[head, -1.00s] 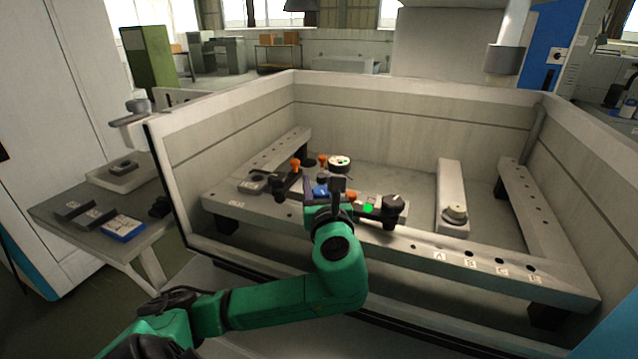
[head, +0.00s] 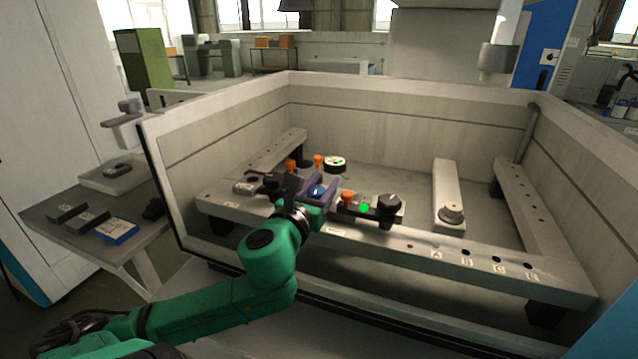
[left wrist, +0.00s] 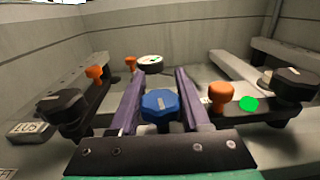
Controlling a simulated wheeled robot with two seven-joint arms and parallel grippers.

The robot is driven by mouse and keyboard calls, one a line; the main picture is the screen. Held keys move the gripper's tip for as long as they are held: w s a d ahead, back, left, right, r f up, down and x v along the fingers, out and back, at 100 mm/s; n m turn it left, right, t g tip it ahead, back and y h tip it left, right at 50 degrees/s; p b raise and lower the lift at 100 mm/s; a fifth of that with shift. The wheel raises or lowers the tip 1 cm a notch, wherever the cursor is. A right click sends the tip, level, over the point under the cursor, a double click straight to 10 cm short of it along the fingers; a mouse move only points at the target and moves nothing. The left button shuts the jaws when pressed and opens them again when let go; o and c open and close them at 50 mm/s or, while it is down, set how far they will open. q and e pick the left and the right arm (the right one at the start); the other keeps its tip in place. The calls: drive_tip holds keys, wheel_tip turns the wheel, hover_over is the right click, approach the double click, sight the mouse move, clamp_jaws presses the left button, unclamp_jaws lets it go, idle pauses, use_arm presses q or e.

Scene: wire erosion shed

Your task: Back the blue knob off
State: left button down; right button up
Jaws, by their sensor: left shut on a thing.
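The blue knob (head: 317,191) sits at the front rail of the machine's tank. In the left wrist view the blue knob (left wrist: 160,105) has a faceted rim and a pale mark on top. My left gripper (head: 318,187) has its two purple fingers on either side of the knob and is shut on it. The left wrist view shows the fingers (left wrist: 161,85) flanking the knob's left and right sides. The knob's underside and what it is fixed to are hidden. My right gripper is not in view.
A black knob (head: 389,202) and a green spot (head: 364,208) lie right of the gripper, with an orange knob (head: 347,197) close beside it. Another black knob (left wrist: 64,106) and an orange knob (left wrist: 95,74) stand left. A round dial (head: 335,163) is behind.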

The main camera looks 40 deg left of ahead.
use_arm(q)
drive_tip(key=shift+d+m+h+p, duration=0.25)
drive_tip(key=shift+m+h+p, duration=0.7)
drive_tip(key=shift+h, duration=0.65)
drive_tip(key=shift+d+m+h+p, duration=0.3)
drive_tip(key=shift+m+h+p, duration=0.3)
drive_tip(key=shift+m+h, duration=0.75)
drive_tip(key=shift+d+m+h+p, duration=0.25)
drive_tip(key=shift+m+h+p, duration=0.55)
drive_tip(key=shift+h, duration=1.05)
drive_tip(key=c, duration=0.7)
unclamp_jaws()
drive_tip(key=shift+o, duration=0.2)
